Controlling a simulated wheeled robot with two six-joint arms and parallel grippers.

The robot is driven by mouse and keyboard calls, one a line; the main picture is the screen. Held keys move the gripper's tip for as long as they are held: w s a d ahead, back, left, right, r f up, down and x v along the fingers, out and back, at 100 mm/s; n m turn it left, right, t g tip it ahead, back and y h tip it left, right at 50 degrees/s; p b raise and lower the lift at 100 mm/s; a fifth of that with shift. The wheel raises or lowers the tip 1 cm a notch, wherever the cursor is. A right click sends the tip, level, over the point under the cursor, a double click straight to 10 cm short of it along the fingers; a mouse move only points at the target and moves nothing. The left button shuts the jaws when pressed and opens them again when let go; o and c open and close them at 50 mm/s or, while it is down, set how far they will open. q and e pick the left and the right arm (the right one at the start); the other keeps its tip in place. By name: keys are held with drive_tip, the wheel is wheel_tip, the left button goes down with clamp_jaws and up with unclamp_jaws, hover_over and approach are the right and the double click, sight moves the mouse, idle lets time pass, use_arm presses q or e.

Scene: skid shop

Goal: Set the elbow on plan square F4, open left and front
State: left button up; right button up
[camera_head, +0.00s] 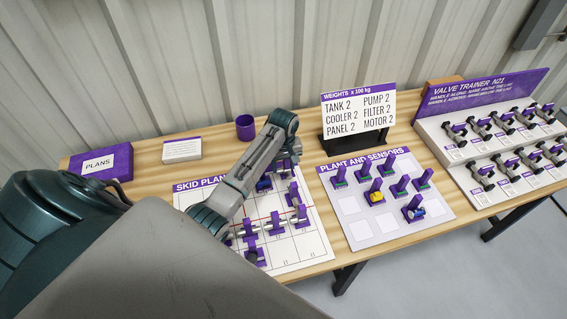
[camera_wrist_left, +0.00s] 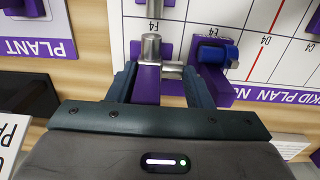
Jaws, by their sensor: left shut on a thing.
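The elbow (camera_wrist_left: 151,80) is a purple block with silver pipe on top. In the left wrist view one pipe end points up the picture and a stub points right. My left gripper (camera_wrist_left: 158,85) is shut on the purple block, one finger on each side. The elbow is beside the printed label F4 of the skid plan (camera_wrist_left: 178,42); I cannot tell whether it touches the board. In the head view my left gripper (camera_head: 288,157) is at the back right of the skid plan (camera_head: 305,245), partly hidden by its arm. My right gripper is not in view.
A purple piece with a blue cylinder (camera_wrist_left: 216,60) stands close beside the right finger. Several purple pipe pieces (camera_head: 276,222) stand on the plan. The plant and sensors board (camera_head: 360,232) lies to the right. A weights sign (camera_head: 358,112) and purple cup (camera_head: 245,127) stand behind.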

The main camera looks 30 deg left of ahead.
sight(284, 168)
use_arm(q)
drive_tip(key=shift+f, duration=1.35)
drive_tip(key=shift+r+p, duration=0.1)
drive_tip(key=shift+p, duration=0.2)
drive_tip(key=shift+f, duration=0.2)
drive_tip(key=shift+f+b, duration=0.3)
drive_tip(key=shift+f, duration=0.3)
drive_tip(key=o, duration=1.1)
